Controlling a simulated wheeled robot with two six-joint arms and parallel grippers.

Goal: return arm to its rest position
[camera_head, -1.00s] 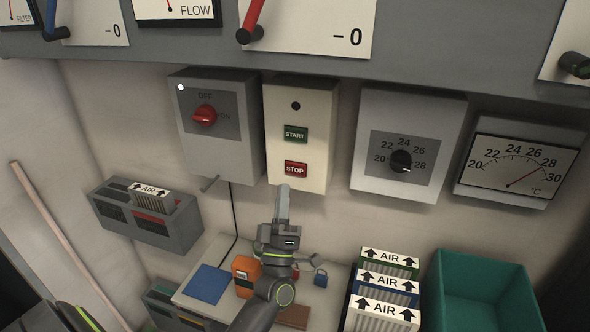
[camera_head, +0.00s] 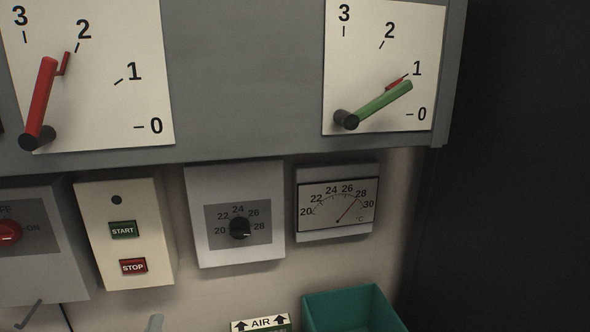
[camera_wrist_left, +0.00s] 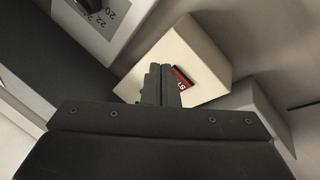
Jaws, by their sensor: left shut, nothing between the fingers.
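The STOP button (camera_head: 133,266) and green START button (camera_head: 123,230) are clear in the head view. The fingers' distance to the box cannot be told. My right gripper is not in view.
A thermostat box (camera_head: 193,190) and a thermometer (camera_head: 338,205) hang right of the start/stop box. A red-switch box (camera_head: 60,265) is on its left. A grey panel (camera_head: 245,70) with lever dials overhangs above. A green bin (camera_head: 350,303) and AIR filter (camera_head: 260,325) stand below.

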